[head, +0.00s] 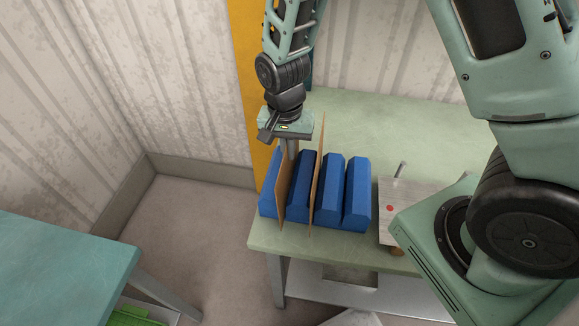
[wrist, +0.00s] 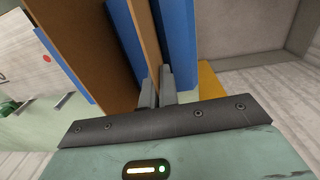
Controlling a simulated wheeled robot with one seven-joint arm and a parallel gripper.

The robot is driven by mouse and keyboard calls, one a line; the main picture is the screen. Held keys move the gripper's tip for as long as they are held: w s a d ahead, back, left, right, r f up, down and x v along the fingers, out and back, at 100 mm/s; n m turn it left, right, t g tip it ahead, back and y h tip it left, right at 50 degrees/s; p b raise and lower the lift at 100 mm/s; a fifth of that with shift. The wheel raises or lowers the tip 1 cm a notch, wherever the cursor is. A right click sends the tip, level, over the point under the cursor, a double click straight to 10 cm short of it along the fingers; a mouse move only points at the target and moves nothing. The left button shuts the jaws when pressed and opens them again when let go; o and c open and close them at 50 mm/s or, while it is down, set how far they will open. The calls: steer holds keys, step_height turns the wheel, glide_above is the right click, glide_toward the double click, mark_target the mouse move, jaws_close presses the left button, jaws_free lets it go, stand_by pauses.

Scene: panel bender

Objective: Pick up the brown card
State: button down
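Two thin brown cards stand upright between the blue blocks of a rack on the green table. The left brown card (head: 285,190) rises directly below my gripper (head: 289,150). In the wrist view, the edge of this brown card (wrist: 146,35) runs down between the two grey fingertips of my gripper (wrist: 158,76). The fingers are close together on either side of it and look shut on it. The other brown card (head: 318,170) stands to the right; its broad face (wrist: 85,45) shows in the wrist view. The left card's lower part is still between the blocks.
The blue blocks (head: 357,190) stand close together on the green table (head: 420,120). A metal plate with a pin and a red dot (head: 407,200) lies to their right. A yellow post (head: 247,70) and a corrugated wall are behind. A teal table (head: 60,270) is at lower left.

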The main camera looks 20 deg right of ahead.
steer(key=shift+r+p, duration=4.15)
steer(key=shift+r, duration=1.05)
